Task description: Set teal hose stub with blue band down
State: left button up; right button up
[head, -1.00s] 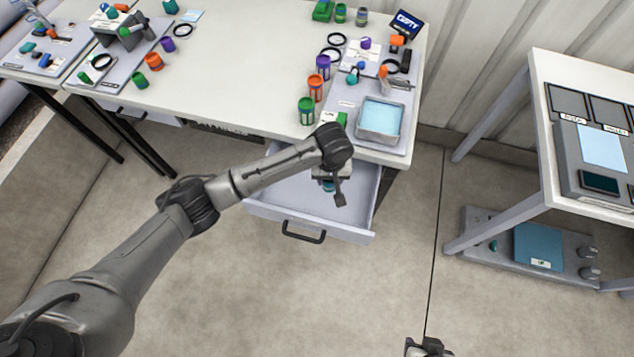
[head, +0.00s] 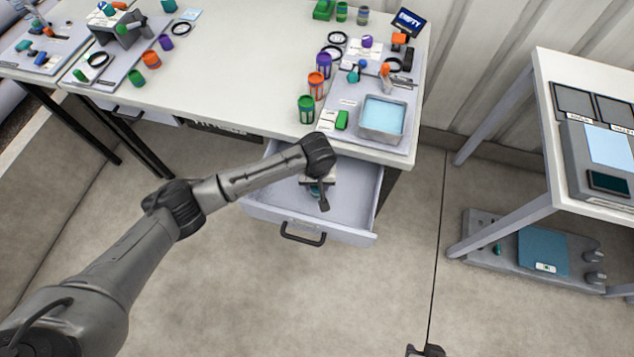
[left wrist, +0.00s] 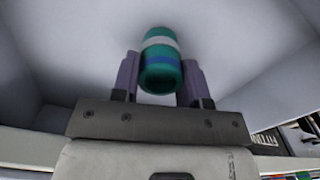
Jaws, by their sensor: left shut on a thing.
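The teal hose stub with a blue band (left wrist: 160,68) is between the two fingers of my left gripper (left wrist: 160,84) in the left wrist view. It also has a pale band near its far end. My left gripper is shut on it. In the head view my left gripper (head: 318,190) points down inside the open drawer (head: 350,205), and only a small teal bit of the stub shows under the wrist. The wrist view shows pale drawer surfaces around the stub; whether it touches the drawer floor I cannot tell. At the bottom edge, a dark tip that may be my right gripper shows.
The drawer sits under the white table (head: 230,90). Above it are a grey tray board with a metal tray of blue liquid (head: 382,118), a green jar (head: 306,109) and an orange jar (head: 316,85). A second table (head: 590,140) stands right. The drawer's right part is clear.

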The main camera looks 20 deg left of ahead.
pick_arm(q)
jog(key=shift+f, duration=0.1)
jog(key=o, duration=0.9)
jog(key=shift+r+p, duration=2)
jog(key=shift+r, duration=4.15)
